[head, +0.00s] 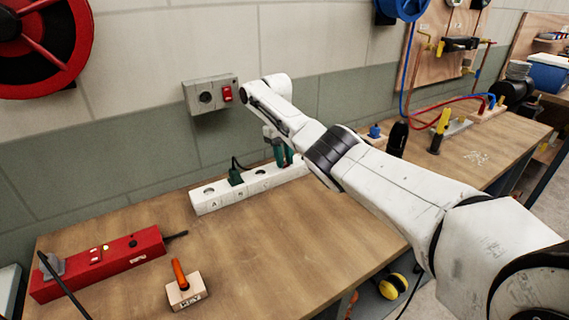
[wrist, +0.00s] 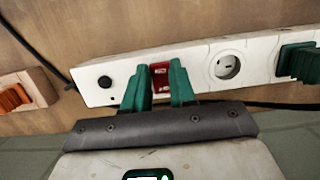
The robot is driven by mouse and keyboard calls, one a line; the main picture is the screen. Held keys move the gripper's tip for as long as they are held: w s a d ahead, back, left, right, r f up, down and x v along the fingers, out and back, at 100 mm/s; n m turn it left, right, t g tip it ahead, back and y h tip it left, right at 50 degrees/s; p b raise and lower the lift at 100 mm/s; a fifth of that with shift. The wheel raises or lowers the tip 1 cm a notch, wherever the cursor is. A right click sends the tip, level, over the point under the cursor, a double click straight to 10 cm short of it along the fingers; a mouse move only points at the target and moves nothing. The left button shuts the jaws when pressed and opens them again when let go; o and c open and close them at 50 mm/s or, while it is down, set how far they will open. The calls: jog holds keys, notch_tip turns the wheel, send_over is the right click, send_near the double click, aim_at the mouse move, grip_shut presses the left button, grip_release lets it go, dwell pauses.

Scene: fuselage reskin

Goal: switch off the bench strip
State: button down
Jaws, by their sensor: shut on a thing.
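The white bench strip (head: 222,195) lies on the wooden bench along the wall, and its right end is behind my arm in the head view. In the wrist view the strip (wrist: 205,80) carries a red switch (wrist: 160,73), a round socket and a black round button. My gripper (head: 281,157) is at the strip's far end. In the wrist view my gripper (wrist: 160,84) has its green fingers on either side of the red switch, shut on it. The fingers cover part of the switch, so I cannot tell which way it is set.
A green plug (head: 235,177) sits in the strip, with a dark cable behind it. A grey wall box (head: 198,97) with a red switch hangs above. A red box (head: 110,260) and an orange-handled tool (head: 180,278) lie at front left. The bench middle is clear.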

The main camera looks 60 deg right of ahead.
jog(key=shift+d+r+g+b, duration=0.1)
jog(key=shift+g+b, duration=0.2)
jog(key=shift+b, duration=0.15)
jog(key=c, duration=0.9)
grip_release()
